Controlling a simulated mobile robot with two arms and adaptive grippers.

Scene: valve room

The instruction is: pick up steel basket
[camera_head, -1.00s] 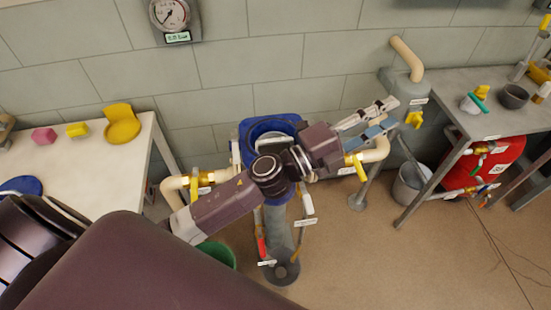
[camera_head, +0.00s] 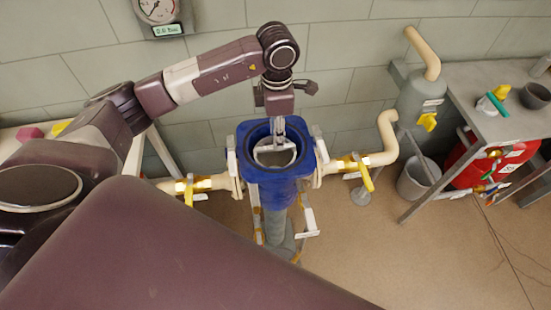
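A blue round-mouthed housing (camera_head: 246,167) stands upright on a grey post in the middle of the camera_head view, with its top open. Inside its mouth a grey metal piece (camera_head: 275,157), which looks like the steel basket, shows in part; its lower part is hidden by the housing walls. My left gripper (camera_head: 277,138) points straight down into the mouth, with its fingertips at the top of the basket. The fingers are small and seen from above, so I cannot tell whether they are closed on it. My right gripper is not in view.
Cream pipes with yellow-handled valves (camera_head: 363,175) join the housing on both sides. A grey bucket (camera_head: 413,184) and a red tank (camera_head: 490,163) stand at the right by a grey table (camera_head: 477,92). A pressure gauge (camera_head: 157,10) hangs on the tiled wall.

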